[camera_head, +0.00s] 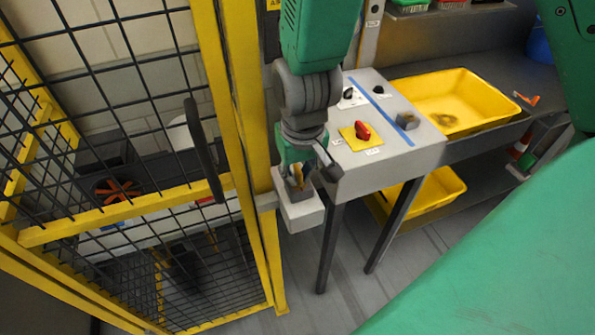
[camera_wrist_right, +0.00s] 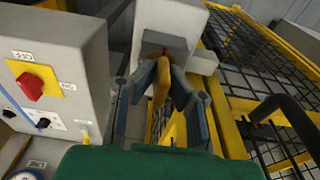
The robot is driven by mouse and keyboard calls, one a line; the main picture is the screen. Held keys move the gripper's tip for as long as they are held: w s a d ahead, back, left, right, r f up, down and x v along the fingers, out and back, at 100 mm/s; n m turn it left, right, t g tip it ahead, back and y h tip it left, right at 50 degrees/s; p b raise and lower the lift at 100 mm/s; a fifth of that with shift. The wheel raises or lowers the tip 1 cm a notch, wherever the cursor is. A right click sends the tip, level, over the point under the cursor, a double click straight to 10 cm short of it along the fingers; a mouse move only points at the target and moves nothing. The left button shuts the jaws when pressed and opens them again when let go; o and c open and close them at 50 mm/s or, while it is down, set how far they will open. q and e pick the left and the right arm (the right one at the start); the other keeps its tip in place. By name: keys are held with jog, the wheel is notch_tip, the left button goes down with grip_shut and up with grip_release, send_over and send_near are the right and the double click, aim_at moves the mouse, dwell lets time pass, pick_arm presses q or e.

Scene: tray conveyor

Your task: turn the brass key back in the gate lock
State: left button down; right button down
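The gate lock is a pale grey box (camera_head: 301,212) on the yellow gate post; it fills the top middle of the right wrist view (camera_wrist_right: 165,25). The brass key (camera_wrist_right: 161,84) sticks out from the lock face. My right gripper (camera_wrist_right: 163,78) has its two fingers on either side of the key, their tips closed against it. In the head view my right gripper (camera_head: 298,177) is in front of the lock box and hides much of it; only a bit of the brass key (camera_head: 298,174) shows. My left gripper is not in view.
A control stand with a red rotary switch (camera_head: 362,131) on a yellow plate is close on the right of the gripper in the head view. The mesh gate (camera_head: 110,215) with a black handle (camera_head: 203,150) is on the left. A yellow tray (camera_head: 478,88) lies behind the stand.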

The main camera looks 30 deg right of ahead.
jog(key=shift+n+p, duration=0.65)
jog(key=shift+n, duration=0.85)
jog(key=shift+n+y+p, duration=0.3)
jog(key=shift+n, duration=0.3)
jog(key=shift+n+p, duration=0.4)
jog(key=shift+n, duration=0.5)
